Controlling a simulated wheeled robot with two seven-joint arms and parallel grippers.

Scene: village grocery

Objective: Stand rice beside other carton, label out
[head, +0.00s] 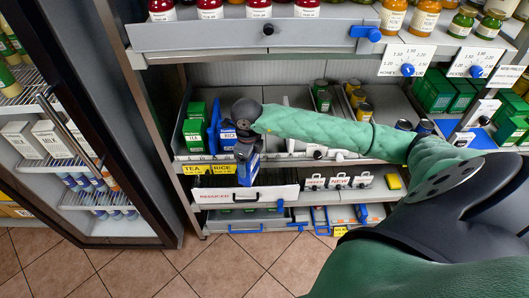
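A dark blue carton (247,170), which looks like the rice, hangs tilted in front of the shelf edge. My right gripper (246,150) is at its top and appears shut on it; the fingers are small and dark here. The other blue carton (228,136) stands upright on the shelf above the yellow RICE tag (222,168), its white lettering facing out. It is just left of and behind my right gripper, partly covered by the wrist. The held carton's label side cannot be read clearly. My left gripper is not in view.
Green tea cartons (194,130) stand left of a blue divider (214,128). Cans (322,98) stand farther right on the shelf. A white drawer front (270,194) lies below. A glass-door fridge (75,150) stands at the left. My arm spans the shelf front.

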